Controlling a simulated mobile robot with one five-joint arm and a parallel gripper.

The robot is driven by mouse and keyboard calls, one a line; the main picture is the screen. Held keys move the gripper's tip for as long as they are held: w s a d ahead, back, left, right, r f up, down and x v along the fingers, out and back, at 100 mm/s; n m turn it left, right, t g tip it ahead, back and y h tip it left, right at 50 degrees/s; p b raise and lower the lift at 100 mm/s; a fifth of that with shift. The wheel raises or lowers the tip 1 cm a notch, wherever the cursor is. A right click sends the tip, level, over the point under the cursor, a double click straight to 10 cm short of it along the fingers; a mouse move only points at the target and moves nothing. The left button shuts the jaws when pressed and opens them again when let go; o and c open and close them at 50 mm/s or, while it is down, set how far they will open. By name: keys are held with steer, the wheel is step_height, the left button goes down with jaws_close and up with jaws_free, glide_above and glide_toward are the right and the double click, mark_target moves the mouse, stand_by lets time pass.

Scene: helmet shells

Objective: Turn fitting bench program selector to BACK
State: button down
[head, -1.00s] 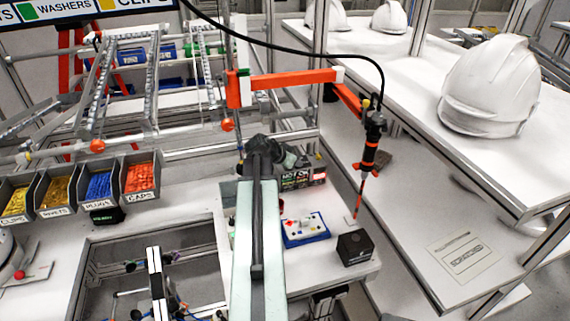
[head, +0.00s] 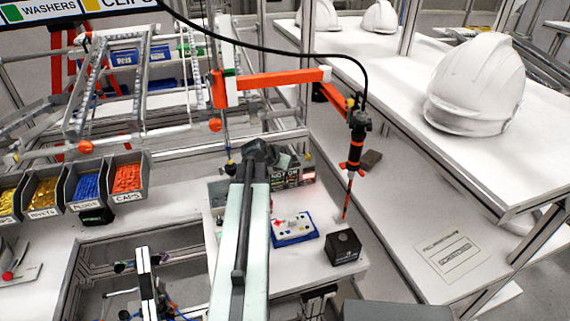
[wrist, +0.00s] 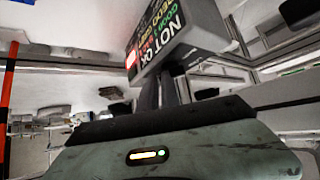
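A small blue-edged white panel (head: 294,229) with several coloured controls lies on the bench, right of my arm. A black box (head: 342,246) with a small round mark on top stands to its right. I cannot tell which carries the program selector, and no BACK label is readable. My gripper (head: 262,152) is at the far end of my arm, beyond the panel and beside the dark box with NOT OK lettering (head: 295,176). In the wrist view that box (wrist: 170,40) is close behind the dark fingers (wrist: 165,92). Their opening is unclear.
An orange-jointed arm with a hanging screwdriver-like tool (head: 355,150) stands right of the panel. Part bins (head: 125,180) line the left. A white helmet shell (head: 475,85) sits on the right-hand shelf. The bench around the black box is mostly clear.

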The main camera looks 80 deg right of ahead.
steer(key=shift+s+d+r, duration=0.1)
steer(key=shift+s+d, duration=0.1)
steer(key=shift+s, duration=0.15)
steer(key=shift+w+d, duration=0.1)
steer(key=shift+w+d, duration=0.2)
steer(key=shift+w, duration=0.3)
steer(key=shift+r, duration=0.1)
